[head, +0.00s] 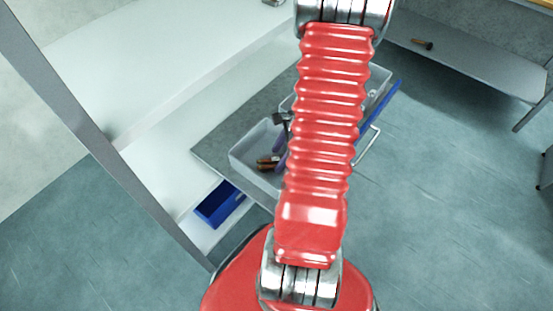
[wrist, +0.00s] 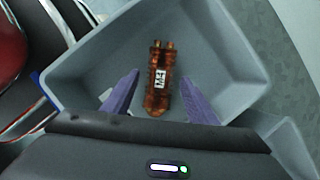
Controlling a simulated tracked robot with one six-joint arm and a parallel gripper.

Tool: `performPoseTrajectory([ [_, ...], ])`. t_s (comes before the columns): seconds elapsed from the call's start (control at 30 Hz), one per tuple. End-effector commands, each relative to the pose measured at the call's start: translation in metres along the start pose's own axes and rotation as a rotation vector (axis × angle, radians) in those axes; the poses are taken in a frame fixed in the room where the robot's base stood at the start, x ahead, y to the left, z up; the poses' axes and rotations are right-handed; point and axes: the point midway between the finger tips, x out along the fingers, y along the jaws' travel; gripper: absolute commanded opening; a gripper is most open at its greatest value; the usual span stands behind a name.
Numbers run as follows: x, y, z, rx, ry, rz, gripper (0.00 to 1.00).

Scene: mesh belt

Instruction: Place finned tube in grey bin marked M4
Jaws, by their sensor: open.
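A copper-brown finned tube (wrist: 156,92) lies on the floor of a grey bin (wrist: 68,72) in the wrist view. A white label reading like M4 shows at the tube's middle. My gripper (wrist: 158,76) is open, its purple fingers apart on either side of the tube, not closed on it. In the head view, the grey bin (head: 243,160) stands on a grey surface with the brown tube (head: 266,161) inside. My gripper (head: 281,141) is over this bin, partly hidden by my red arm. No bin marking is readable in the head view.
Another grey bin (head: 377,82) stands behind my arm, beside a blue strip (head: 380,108). A blue bin (head: 219,203) sits on a low white shelf. A small brown part (head: 422,44) lies on the grey shelf at the upper right. The floor at right is clear.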

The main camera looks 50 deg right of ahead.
Motion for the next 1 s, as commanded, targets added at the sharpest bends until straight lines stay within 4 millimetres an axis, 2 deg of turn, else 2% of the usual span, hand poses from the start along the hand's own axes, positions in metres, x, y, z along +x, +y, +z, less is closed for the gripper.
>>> performPoseTrajectory([
  [0.53, -0.082, -0.001, 0.000, 0.000, 0.001, -0.003, 0.53],
  [0.7, -0.093, 0.000, 0.000, -0.002, 0.001, 0.000, 0.53],
  [1.0, -0.094, 0.000, 0.000, -0.001, 0.000, 0.001, 0.53],
])
